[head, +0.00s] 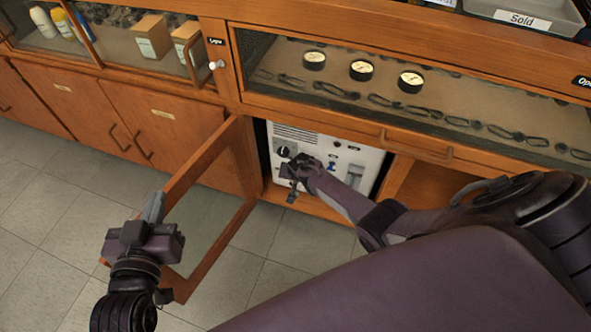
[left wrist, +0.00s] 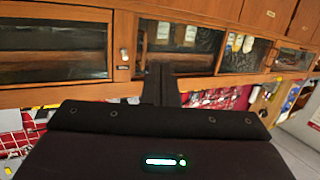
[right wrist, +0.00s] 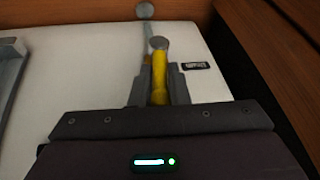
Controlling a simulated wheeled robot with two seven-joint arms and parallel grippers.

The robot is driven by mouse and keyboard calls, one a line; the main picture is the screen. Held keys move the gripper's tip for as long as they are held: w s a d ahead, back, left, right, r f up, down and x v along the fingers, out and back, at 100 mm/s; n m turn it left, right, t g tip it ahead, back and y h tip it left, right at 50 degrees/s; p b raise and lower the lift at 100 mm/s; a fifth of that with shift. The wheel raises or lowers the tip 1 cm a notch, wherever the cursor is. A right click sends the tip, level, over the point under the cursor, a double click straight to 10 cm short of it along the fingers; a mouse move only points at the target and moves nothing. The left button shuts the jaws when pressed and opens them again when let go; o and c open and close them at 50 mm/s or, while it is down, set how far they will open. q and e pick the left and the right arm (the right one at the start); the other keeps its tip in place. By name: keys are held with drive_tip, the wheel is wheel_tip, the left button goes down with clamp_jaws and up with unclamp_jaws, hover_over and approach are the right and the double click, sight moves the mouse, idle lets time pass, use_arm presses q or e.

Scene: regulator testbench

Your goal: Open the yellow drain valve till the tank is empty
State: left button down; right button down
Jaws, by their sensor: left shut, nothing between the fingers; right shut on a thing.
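The yellow drain valve (right wrist: 159,78) shows in the right wrist view as a yellow lever with a round grey end, on a white panel. My right gripper (right wrist: 158,88) is shut on it, one finger on each side. In the head view my right gripper (head: 291,182) reaches into the open cabinet at the white testbench panel (head: 372,158) and hides the valve. A small dark label (right wrist: 196,66) is right of the valve. I cannot make out the tank or its level. My left gripper (head: 154,206) is shut and empty, in front of the open cabinet door; its fingers (left wrist: 160,84) show in the left wrist view.
The glass-paned cabinet door (head: 192,212) stands open, left of my right arm. Above the bench is a glass display case with several gauges (head: 361,70) and clips. Closed wooden cabinets (head: 92,122) are at the left. The tiled floor (head: 40,215) there is clear.

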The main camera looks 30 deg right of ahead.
drive_tip(key=c, duration=1.4)
unclamp_jaws()
